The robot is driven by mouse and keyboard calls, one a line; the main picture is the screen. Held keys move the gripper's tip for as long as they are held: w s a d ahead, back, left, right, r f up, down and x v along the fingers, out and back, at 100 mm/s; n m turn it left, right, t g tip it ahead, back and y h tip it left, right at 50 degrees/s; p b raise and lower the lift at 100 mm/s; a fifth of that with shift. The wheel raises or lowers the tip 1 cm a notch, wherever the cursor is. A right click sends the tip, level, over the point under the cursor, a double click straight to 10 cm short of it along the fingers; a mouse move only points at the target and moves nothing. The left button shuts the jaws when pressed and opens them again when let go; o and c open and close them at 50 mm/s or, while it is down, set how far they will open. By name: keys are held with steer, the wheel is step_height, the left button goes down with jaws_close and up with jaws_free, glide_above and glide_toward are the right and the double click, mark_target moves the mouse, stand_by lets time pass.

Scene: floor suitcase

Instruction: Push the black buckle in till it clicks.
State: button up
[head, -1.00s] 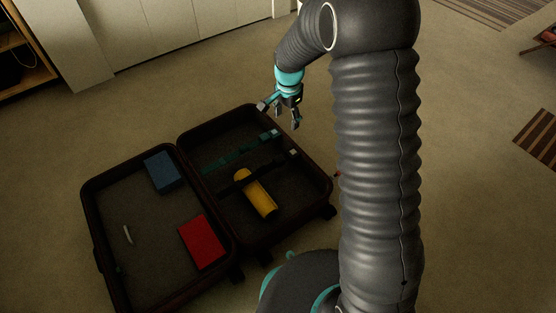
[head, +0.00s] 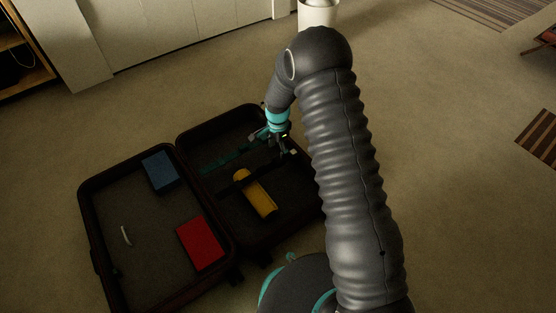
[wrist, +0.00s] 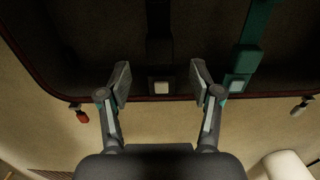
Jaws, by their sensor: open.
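The open suitcase lies flat on the floor; its rim (head: 83,215) shows at the left. In the wrist view, the black buckle (wrist: 160,52) ends a dark strap in the suitcase's right half, with a pale square piece (wrist: 160,87) just beyond it near the rim. The black strap crosses a yellow roll (head: 258,197). A teal strap (head: 222,162) with a teal buckle (wrist: 246,62) runs alongside. My gripper (head: 278,144) is open and empty over the case's far edge. In the wrist view its fingers (wrist: 160,80) stand either side of the pale piece. Whether they touch anything is unclear.
The left half holds a blue box (head: 160,171), a red book-like box (head: 201,243) and a small pale curved item (head: 126,236). A white bin (head: 318,14) stands at the back, before white cabinets (head: 170,30). Floor beyond the suitcase is clear.

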mark_target(278, 159)
step_height(278, 159, down, 6)
steer(key=shift+f+b, duration=0.25)
steer(key=shift+b, duration=0.1)
